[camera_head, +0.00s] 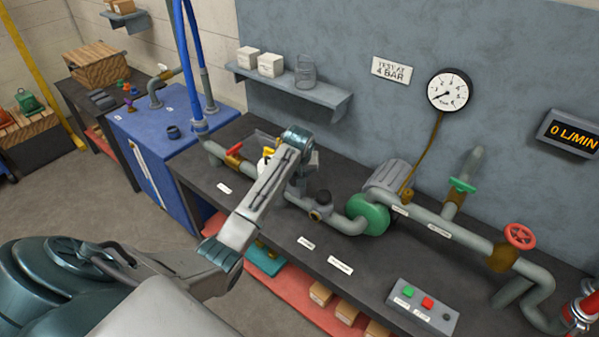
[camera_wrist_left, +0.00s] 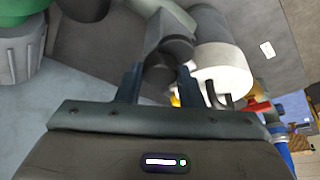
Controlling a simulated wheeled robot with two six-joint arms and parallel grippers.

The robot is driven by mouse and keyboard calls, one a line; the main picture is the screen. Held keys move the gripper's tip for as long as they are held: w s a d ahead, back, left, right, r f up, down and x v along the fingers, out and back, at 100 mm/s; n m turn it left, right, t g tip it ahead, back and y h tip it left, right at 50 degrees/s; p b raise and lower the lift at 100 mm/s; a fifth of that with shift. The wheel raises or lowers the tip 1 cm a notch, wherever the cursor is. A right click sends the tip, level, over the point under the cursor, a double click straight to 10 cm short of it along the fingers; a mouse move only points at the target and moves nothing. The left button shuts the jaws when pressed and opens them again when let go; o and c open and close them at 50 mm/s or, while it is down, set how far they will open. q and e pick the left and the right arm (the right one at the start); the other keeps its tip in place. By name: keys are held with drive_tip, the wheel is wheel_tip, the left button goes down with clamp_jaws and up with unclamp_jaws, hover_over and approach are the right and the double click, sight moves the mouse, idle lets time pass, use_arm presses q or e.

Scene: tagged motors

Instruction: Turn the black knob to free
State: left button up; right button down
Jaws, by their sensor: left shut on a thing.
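In the left wrist view, a dark rounded piece (camera_wrist_left: 168,52), apparently this knob, lies between the fingers. My left gripper (camera_wrist_left: 158,78) is shut on it. The fingertips are mostly hidden there, and I cannot read the knob's turn. Small labels (camera_head: 306,243) lie in front of it. My right gripper is not in view.
A green pump (camera_head: 367,214) stands just right of the knob. A red-handled valve (camera_head: 235,149) and a white cylinder (camera_wrist_left: 222,62) are close on the other side. A wall shelf (camera_head: 300,88) hangs behind. A button box (camera_head: 423,306) sits at the front right.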

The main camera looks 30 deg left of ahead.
use_arm(q)
drive_tip(key=shift+r, duration=0.1)
drive_tip(key=o, duration=1)
drive_tip(key=shift+c, duration=0.2)
drive_tip(key=shift+r, duration=0.15)
drive_tip(key=b+v, duration=0.4)
drive_tip(key=v, duration=0.6)
drive_tip(key=shift+r, duration=0.15)
drive_tip(key=shift+s+d, duration=0.15)
drive_tip(key=shift+s, duration=0.05)
